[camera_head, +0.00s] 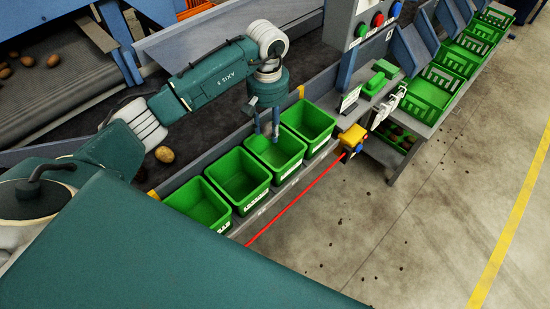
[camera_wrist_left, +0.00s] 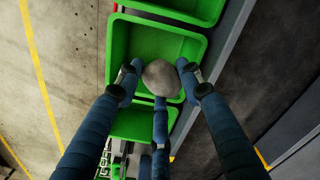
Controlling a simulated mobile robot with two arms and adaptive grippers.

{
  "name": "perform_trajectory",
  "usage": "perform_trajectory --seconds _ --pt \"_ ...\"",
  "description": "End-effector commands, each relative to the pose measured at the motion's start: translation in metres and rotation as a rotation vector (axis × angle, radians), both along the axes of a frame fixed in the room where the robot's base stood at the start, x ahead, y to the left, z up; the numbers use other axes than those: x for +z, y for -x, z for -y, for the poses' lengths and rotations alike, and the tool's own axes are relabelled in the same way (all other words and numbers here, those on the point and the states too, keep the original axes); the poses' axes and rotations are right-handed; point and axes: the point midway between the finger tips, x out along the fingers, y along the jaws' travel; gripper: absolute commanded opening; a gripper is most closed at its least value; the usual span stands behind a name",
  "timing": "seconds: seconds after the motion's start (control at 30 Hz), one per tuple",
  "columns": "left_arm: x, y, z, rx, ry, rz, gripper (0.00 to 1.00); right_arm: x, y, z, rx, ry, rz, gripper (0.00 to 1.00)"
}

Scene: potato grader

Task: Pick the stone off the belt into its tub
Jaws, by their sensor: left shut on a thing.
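The stone (camera_wrist_left: 161,78) is a grey, rounded lump held between the fingers of my left gripper (camera_wrist_left: 159,82). In the wrist view it is above the inside of a green tub (camera_wrist_left: 115,52). In the head view, my left gripper (camera_head: 265,126) points down over the third green tub (camera_head: 262,161) from the left in a row along the belt's edge. The stone cannot be made out in the head view. The tub labels are too small to read. My right gripper is not in view.
A brown potato (camera_head: 164,154) lies on the dark belt beside my left arm. Other green tubs stand on both sides, including a left one (camera_head: 198,203). A red cord (camera_head: 300,195) runs along the tubs' front. A yellow box (camera_head: 352,138) and green crates (camera_head: 427,92) are to the right.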

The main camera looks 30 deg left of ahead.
Motion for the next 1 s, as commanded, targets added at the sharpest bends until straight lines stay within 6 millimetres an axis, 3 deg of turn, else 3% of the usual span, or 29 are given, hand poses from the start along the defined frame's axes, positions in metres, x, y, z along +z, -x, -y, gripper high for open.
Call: perform_trajectory --seconds 0.37,0.4,0.5,0.83,1.0 --pt "-0.006 0.000 0.000 -0.001 0.000 0.001 0.08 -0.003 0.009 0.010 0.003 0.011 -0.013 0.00" --pt "-0.006 0.000 0.000 -0.001 0.000 0.001 0.39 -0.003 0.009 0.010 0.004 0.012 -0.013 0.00" --pt "-0.006 0.000 0.000 -0.001 0.000 0.001 0.59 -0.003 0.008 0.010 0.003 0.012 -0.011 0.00" --pt "-0.004 0.000 0.000 -0.001 0.000 0.001 0.59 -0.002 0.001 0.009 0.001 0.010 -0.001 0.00" --pt "0.016 -0.002 -0.001 -0.001 0.000 0.005 0.59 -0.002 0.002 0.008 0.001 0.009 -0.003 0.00"
